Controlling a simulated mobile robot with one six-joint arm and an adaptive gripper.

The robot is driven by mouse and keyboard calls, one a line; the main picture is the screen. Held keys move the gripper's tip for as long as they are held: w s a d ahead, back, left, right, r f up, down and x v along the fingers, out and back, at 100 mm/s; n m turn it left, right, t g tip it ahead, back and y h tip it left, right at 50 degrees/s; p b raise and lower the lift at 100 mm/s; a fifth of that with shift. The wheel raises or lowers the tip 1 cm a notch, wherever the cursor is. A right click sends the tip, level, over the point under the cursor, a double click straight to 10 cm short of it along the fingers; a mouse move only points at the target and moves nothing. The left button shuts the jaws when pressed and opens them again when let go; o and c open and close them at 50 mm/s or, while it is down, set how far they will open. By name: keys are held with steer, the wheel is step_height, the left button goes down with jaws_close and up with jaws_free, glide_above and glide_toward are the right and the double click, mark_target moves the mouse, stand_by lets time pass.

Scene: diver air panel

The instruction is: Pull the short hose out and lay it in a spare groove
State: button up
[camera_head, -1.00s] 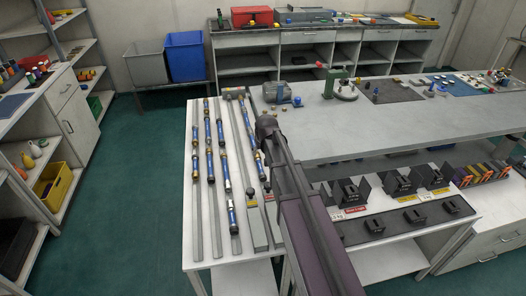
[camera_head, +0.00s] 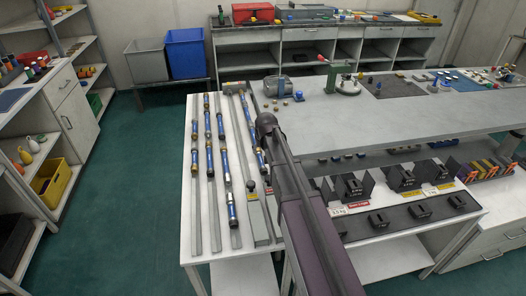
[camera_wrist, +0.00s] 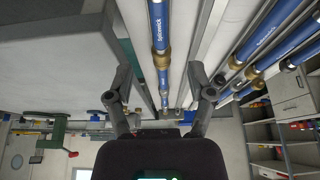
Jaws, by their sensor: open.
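Several blue hoses with brass collars lie lengthwise in grey rails on the white table (camera_head: 187,215). One short blue hose section (camera_head: 232,212) sits nearest the table's front; I cannot tell which piece is the task's short hose. In the head view my arm covers the right end of the rack and hides my fingertips. In the wrist view my gripper (camera_wrist: 163,98) is open, with nothing held. A blue hose (camera_wrist: 159,22) with a brass collar runs between its two fingers in the picture, its far end near fingertip level. I cannot tell the depth gap.
More hoses (camera_wrist: 275,30) lie in rails to the right in the wrist view. A long grey workbench (camera_head: 390,120) stands right of the rack. Black holders (camera_head: 352,187) stand on the lower shelf at right. Green floor (camera_head: 130,200) at left is clear.

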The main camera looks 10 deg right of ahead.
mark_target(261, 159)
steer(key=shift+b+x, duration=3.9)
steer(key=shift+x, duration=0.65)
jaws_close()
